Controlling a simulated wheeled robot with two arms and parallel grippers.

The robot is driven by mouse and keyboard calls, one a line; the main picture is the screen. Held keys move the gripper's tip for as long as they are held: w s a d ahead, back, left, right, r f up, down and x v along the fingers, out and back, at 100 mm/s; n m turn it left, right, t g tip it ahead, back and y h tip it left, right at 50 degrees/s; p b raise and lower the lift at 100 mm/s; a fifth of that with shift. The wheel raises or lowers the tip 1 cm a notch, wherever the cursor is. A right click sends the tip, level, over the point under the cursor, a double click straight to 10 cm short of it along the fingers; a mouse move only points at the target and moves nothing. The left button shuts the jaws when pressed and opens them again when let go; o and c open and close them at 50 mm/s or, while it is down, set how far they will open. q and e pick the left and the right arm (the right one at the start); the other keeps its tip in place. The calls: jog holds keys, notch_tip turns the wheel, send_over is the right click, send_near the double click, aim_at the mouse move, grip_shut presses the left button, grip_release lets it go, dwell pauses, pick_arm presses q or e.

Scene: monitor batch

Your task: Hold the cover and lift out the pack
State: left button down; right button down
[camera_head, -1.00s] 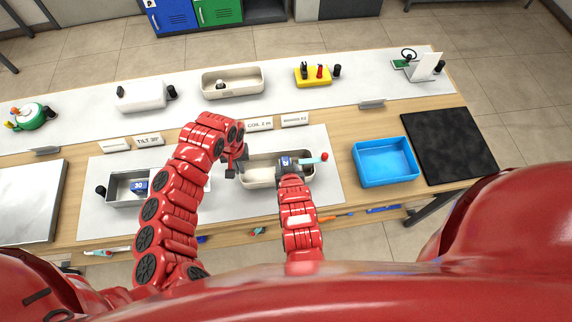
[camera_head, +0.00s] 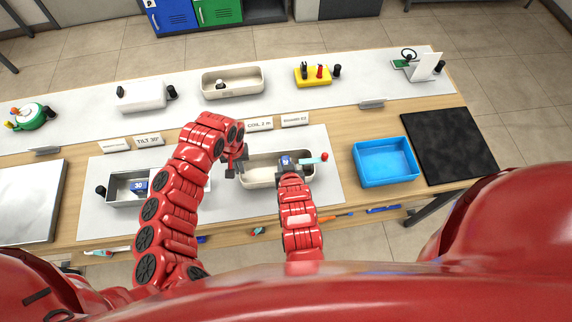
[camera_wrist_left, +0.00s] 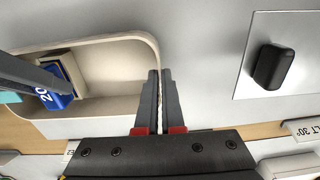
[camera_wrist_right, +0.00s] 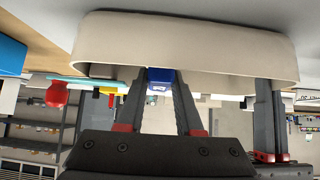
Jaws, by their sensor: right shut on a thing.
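The cream open tray (camera_head: 262,184) stands in the front middle of the table. A blue pack marked 20 (camera_head: 286,160) is at its far side, toward the right; it also shows in the left wrist view (camera_wrist_left: 55,98). My right gripper (camera_head: 289,170) is shut on the pack, which shows between the fingers in the right wrist view (camera_wrist_right: 160,76).
A teal strip (camera_head: 309,161) with a red knob (camera_head: 324,156) lies right of the pack. A blue bin (camera_head: 386,163) and black mat (camera_head: 447,146) are farther right. A metal box (camera_head: 122,188) stands left, partly behind my left arm. Small signs (camera_head: 259,124) stand behind the tray.

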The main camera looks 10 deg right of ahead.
jog(key=shift+r, duration=2.55)
pick_arm(q)
jog(key=c, duration=1)
grip_release()
jog(key=shift+o, duration=0.2)
jog(key=shift+r, duration=0.1)
notch_tip(320, 180, up, 12)
pick_arm(e)
jog(key=shift+f, duration=0.1)
